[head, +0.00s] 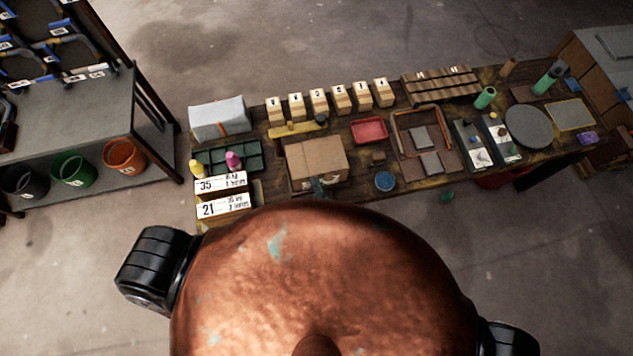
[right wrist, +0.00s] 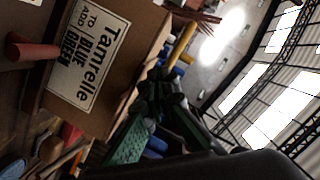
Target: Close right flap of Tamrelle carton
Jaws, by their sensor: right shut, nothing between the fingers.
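The Tamrelle carton (head: 316,158) is a brown cardboard box on the table, left of its middle. Its top looks mostly covered in the head view, but I cannot tell how each flap lies. In the right wrist view the carton (right wrist: 137,42) fills the upper left, with a white Tamrelle label (right wrist: 89,56) on its side. My right gripper (head: 318,185) is at the carton's near side. In the right wrist view the gripper (right wrist: 163,92) is shut and empty, its tips close to the carton's edge. I cannot tell whether they touch it. My left gripper is not in view.
A green tray (head: 229,158) with bottles and number signs (head: 222,206) stand left of the carton. A red tray (head: 369,130) and blue round container (head: 385,181) are to its right. Several wooden blocks (head: 318,101) line the back.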

